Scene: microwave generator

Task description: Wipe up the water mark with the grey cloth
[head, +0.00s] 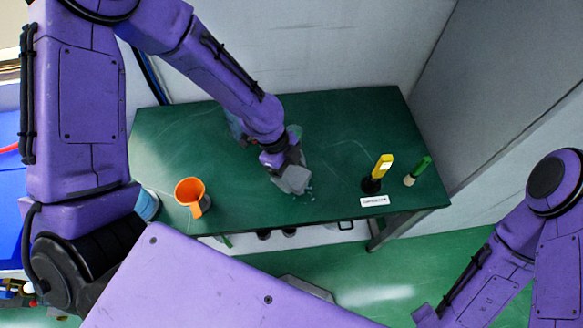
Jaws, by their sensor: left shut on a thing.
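My left gripper (284,166) reaches down over the green table (235,130) and is shut on the grey cloth (293,180). The cloth hangs bunched below the fingers, at or close to the tabletop; I cannot tell whether it touches. Pale wet-looking spots of the water mark (309,189) show just right of the cloth. The rest of the mark may be hidden under the cloth and gripper. My right arm comes in at the lower right, away from the table, and its fingers do not show.
An orange mug (191,194) stands left on the table. A yellow-handled tool (381,168), a green-handled one (418,170) and a white label (374,201) are at the right. A bluish object (235,125) is partly hidden behind my left arm. Walls close the back and right.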

